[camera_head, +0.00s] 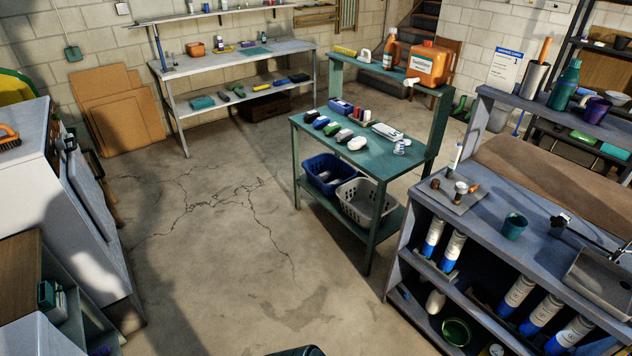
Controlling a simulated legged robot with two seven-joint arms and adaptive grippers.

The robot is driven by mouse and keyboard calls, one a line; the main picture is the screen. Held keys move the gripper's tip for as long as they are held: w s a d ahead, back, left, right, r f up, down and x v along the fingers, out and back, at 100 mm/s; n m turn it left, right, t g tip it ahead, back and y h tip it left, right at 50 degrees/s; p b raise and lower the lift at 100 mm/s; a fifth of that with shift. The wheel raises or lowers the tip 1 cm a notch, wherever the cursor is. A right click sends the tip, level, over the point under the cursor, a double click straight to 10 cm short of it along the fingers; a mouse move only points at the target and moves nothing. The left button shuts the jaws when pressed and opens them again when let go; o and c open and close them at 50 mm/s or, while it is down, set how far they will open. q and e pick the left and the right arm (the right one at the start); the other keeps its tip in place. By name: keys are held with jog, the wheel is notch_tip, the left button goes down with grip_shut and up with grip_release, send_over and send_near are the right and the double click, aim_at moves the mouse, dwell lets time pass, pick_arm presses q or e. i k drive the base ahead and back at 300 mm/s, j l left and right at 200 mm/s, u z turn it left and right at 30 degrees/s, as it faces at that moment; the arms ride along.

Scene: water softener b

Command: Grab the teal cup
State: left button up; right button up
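A small teal cup (514,226) stands upright on the top of the grey workbench (480,225) at the right. It is in the middle of the bench top, with clear surface around it. Neither of my grippers shows in the head view. A dark edge at the bottom centre is too cut off to tell what part it is.
On the grey bench, a mat with small items (455,190) lies left of the cup, and a metal sink (600,280) is to its right. A raised back shelf (545,110) holds a teal bottle (564,85). A green bench (375,150) stands beyond. Cracked floor (220,260) is open.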

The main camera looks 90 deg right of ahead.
aim_at(512, 226)
jog(key=z, duration=1.65)
jog(key=k+l+z, duration=0.1)
jog(key=z, duration=1.5)
jog(key=l+z, duration=0.1)
jog(key=z, duration=1)
jog(key=i+z, duration=0.1)
jog(key=z, duration=0.25)
jog(key=i+j+z, duration=0.1)
jog(key=z, duration=0.3)
jog(key=j+z, duration=0.15)
jog(key=z, duration=0.2)
jog(key=i+j, duration=0.05)
